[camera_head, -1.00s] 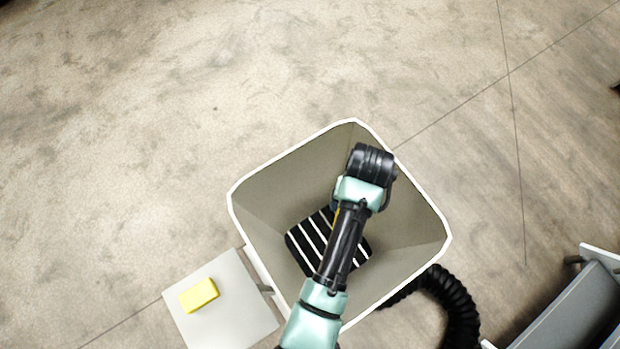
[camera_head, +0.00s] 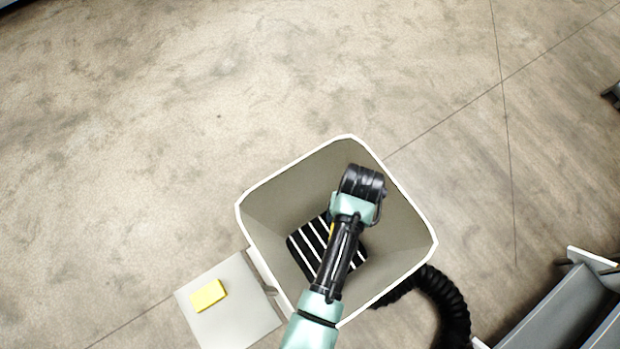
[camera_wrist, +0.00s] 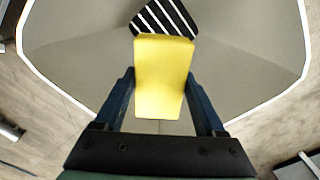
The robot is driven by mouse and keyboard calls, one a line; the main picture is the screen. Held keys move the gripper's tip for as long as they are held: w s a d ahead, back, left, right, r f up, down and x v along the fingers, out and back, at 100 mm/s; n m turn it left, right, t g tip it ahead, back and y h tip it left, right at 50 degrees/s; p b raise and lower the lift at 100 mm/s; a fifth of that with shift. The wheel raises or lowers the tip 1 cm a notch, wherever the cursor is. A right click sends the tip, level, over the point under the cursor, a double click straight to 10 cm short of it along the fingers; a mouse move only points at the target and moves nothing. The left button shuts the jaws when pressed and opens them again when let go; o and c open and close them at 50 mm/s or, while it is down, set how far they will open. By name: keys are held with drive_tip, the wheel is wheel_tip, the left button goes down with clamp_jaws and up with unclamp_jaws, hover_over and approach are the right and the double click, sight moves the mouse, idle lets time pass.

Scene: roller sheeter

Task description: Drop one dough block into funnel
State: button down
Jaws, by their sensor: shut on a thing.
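A yellow dough block (camera_wrist: 162,80) is clamped between the two dark fingers of my gripper (camera_wrist: 161,95) in the wrist view. Below it is the funnel (camera_wrist: 240,60), with the dark slatted opening at its bottom beyond the block. In the head view the square, white-rimmed funnel (camera_head: 402,222) lies under my arm. There my gripper and the held block are mostly hidden by the arm, with only a sliver of yellow showing beside it. A second yellow dough block (camera_head: 208,295) lies on a small grey shelf (camera_head: 240,322) left of the funnel.
A black ribbed hose (camera_head: 445,295) curves out at the funnel's lower right. A grey machine part (camera_head: 565,310) stands at the lower right edge. The concrete floor (camera_head: 200,110) above and left of the funnel is clear.

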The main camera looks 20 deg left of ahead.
wheel_tip(320, 180, down, 4)
drive_tip(key=b, duration=0.3)
drive_tip(key=shift+r, duration=0.1)
unclamp_jaws()
drive_tip(key=shift+r, duration=0.1)
wheel_tip(320, 180, up, 13)
idle(0.4)
idle(1.3)
